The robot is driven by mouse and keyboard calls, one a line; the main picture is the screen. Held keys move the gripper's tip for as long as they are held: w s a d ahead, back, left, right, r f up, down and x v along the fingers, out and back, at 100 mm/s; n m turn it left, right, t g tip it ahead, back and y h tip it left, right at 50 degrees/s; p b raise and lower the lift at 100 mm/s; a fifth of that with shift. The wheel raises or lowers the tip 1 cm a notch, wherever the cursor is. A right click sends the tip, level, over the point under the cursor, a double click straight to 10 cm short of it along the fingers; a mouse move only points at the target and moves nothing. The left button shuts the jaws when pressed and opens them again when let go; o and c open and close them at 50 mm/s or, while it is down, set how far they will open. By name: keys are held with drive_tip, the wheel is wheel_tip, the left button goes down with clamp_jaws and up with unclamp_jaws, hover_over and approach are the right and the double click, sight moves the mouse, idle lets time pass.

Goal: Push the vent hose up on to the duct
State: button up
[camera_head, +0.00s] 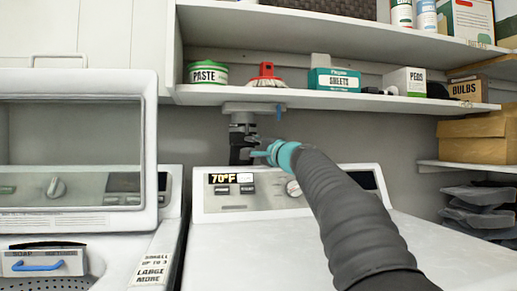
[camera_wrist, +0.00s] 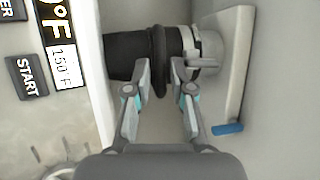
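The vent hose (camera_wrist: 125,54) is black with a thick ridged collar; in the wrist view it lies sideways. It also shows, small and dark, under the duct in the head view. The grey duct (camera_head: 243,119) hangs from the underside of the lower shelf. In the wrist view, a grey clamp-like ring (camera_wrist: 206,48) meets the hose's collar end. I cannot tell how far hose and duct overlap.
A blue-tipped lever (camera_wrist: 228,128) sticks out beside the duct. A white machine with a 70°F panel (camera_head: 236,190) stands below, and another with a raised lid (camera_head: 78,130) is left. The lower shelf (camera_head: 340,101) holds boxes and tins above my arm.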

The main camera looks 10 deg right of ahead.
drive_tip(key=v, duration=1.1)
drive_tip(key=shift+s, duration=0.4)
